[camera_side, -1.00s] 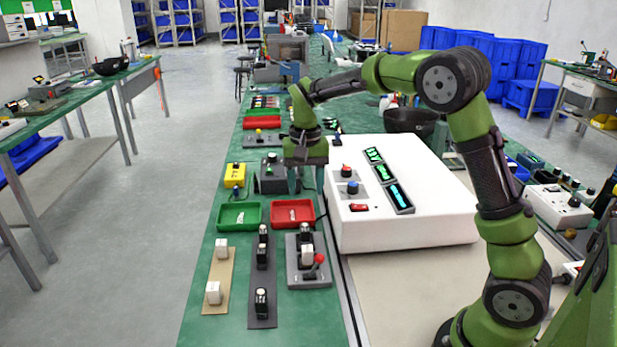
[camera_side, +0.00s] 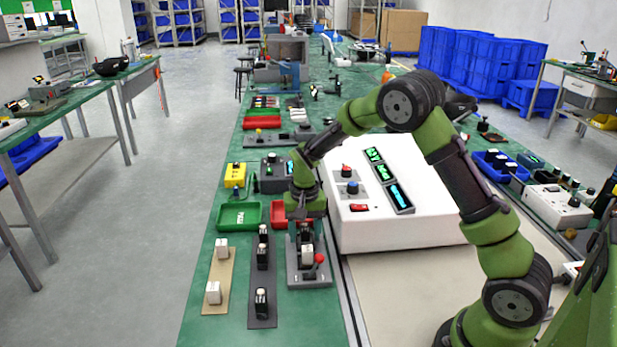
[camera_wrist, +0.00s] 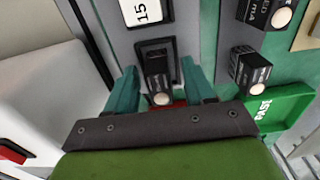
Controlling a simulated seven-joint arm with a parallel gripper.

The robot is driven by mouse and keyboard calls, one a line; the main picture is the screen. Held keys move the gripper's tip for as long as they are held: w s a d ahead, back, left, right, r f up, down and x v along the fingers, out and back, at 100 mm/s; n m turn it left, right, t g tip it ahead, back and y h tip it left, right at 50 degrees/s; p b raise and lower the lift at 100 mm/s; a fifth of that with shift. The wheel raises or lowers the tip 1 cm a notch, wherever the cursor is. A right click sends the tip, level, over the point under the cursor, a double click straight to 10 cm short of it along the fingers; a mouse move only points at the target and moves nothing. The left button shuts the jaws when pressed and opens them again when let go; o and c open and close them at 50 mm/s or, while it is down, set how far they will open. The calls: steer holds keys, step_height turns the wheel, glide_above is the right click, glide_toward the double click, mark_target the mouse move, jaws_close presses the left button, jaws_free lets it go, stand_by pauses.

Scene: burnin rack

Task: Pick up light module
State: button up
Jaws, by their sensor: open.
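My gripper (camera_side: 305,238) is open and points down over the far end of the grey fixture (camera_side: 309,282). In the wrist view its two teal fingers (camera_wrist: 160,88) stand on either side of a black module (camera_wrist: 158,80) with a round pale cap, seated in a slot. I cannot tell whether the fingers touch it. A white module (camera_side: 306,256) marked 15 sits nearer in the same fixture; it also shows in the wrist view (camera_wrist: 146,10). White modules (camera_side: 221,249) stand on a tan strip, and black modules with pale tops (camera_side: 262,302) on a dark strip.
A red-knobbed lever (camera_side: 320,259) rises at the fixture's right. Behind are a green tray (camera_side: 239,225) and a red tray (camera_side: 277,214), partly hidden by my gripper. A white console (camera_side: 400,232) stands close on the right. Green bench lies open in front.

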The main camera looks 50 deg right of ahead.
jaws_close()
stand_by(0.3)
